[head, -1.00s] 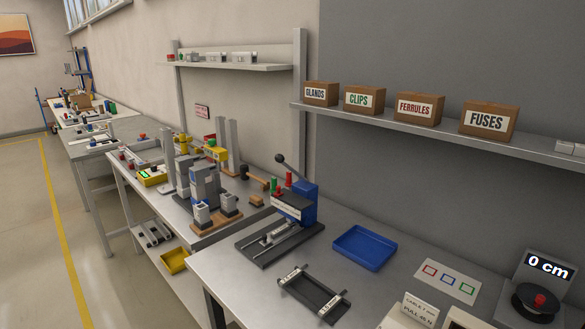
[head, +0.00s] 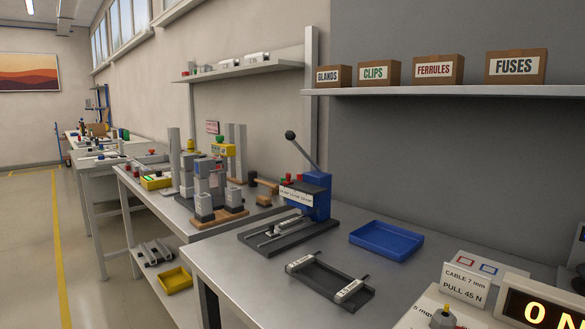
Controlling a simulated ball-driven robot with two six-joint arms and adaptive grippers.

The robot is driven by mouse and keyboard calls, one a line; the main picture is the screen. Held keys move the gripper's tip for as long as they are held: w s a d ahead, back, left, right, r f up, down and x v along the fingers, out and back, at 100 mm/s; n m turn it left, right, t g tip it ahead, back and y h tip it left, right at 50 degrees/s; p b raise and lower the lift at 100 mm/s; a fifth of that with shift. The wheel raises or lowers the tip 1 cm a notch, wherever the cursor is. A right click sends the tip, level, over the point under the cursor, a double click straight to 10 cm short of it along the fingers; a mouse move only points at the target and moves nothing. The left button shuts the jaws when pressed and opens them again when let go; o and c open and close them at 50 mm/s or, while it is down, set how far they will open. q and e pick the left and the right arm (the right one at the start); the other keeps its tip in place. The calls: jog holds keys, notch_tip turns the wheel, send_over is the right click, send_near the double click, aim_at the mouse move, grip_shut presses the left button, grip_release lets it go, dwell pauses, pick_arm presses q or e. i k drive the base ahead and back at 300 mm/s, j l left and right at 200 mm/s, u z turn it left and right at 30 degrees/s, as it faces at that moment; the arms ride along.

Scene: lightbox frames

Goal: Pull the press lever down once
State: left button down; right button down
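The press (head: 318,204) has a blue upright body on a dark base plate (head: 272,238) and stands on the near grey bench. Its lever (head: 304,153) is a thin arm with a dark ball knob (head: 290,135) at its upper end. The lever slants up and to the left from the top of the blue body, so the knob is raised well above the press. A white label strip with small print is on the press front. Neither of my grippers shows in the head view, and nothing touches the lever.
A blue tray (head: 386,241) lies right of the press, and a dark frame with pale clips (head: 330,278) lies in front. A "CABLE 7 mm PULL 45 N" card (head: 464,287) and a display (head: 540,310) stand at lower right. A shelf (head: 440,91) with labelled boxes hangs above.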

aim_at(290, 135)
jog(key=z, duration=0.5)
jog(key=j+z, duration=0.35)
jog(key=z, duration=0.15)
jog(key=j+z, duration=0.75)
jog(key=z, duration=0.2)
jog(key=k+j+z, duration=0.1)
jog(key=k+j, duration=0.15)
jog(key=j, duration=0.3)
jog(key=k+j+z, duration=0.1)
jog(key=k+j, duration=0.15)
jog(key=j, duration=0.25)
jog(key=k+j+z, duration=0.1)
jog(key=k+j, duration=0.15)
jog(key=j, duration=0.2)
jog(key=k+j+z, duration=0.1)
jog(key=k+j, duration=0.2)
jog(key=j, duration=0.2)
jog(key=k+j+z, duration=0.1)
jog(key=k+j, duration=0.2)
jog(key=j, duration=0.15)
